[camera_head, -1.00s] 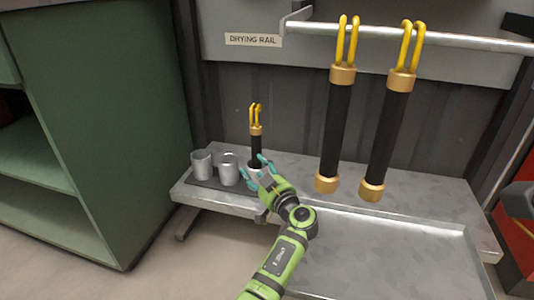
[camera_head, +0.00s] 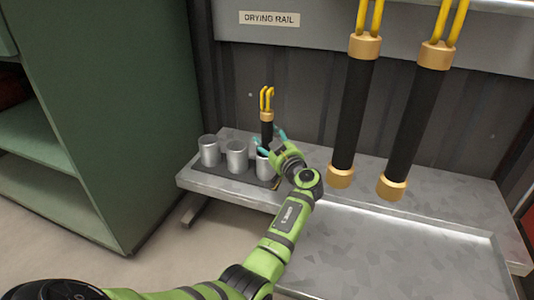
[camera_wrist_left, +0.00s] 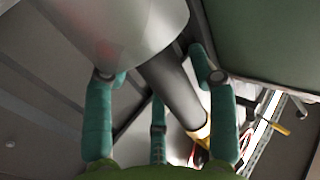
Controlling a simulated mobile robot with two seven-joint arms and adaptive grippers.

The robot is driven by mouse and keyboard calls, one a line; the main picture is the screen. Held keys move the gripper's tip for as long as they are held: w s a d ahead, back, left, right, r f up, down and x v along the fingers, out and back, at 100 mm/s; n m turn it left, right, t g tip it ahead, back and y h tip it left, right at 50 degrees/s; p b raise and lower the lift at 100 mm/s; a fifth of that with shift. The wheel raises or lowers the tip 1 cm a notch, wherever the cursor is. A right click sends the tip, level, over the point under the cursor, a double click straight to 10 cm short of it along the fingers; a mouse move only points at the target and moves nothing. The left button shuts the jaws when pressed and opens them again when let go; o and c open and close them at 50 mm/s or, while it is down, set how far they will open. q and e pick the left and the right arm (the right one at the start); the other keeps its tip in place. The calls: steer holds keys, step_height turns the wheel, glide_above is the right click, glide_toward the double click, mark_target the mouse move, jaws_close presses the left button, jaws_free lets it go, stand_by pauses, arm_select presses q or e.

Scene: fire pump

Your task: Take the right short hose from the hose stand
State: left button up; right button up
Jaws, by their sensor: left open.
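The right short hose (camera_head: 267,132) is black with a gold collar and yellow loops on top. It stands upright in the right cup (camera_head: 262,166) of the hose stand (camera_head: 236,174), a dark base with three grey metal cups. The other two cups look empty. My left gripper (camera_head: 275,146) is open just right of the hose, near the cup's rim. In the left wrist view the black hose (camera_wrist_left: 172,88) and its gold collar (camera_wrist_left: 203,132) show between the teal fingers, with a large pale cup (camera_wrist_left: 95,30) above. Contact cannot be told. My right gripper is not in view.
Two long black hoses (camera_head: 352,115) (camera_head: 411,125) hang by yellow loops in front of the bench, right of my left gripper. A green cabinet (camera_head: 110,110) stands left. The grey metal bench (camera_head: 330,205) is mostly clear; a "DRYING RAIL" sign (camera_head: 269,19) is behind.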

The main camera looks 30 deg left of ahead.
arm_select(q)
jaws_close()
steer(key=shift+r, duration=0.1)
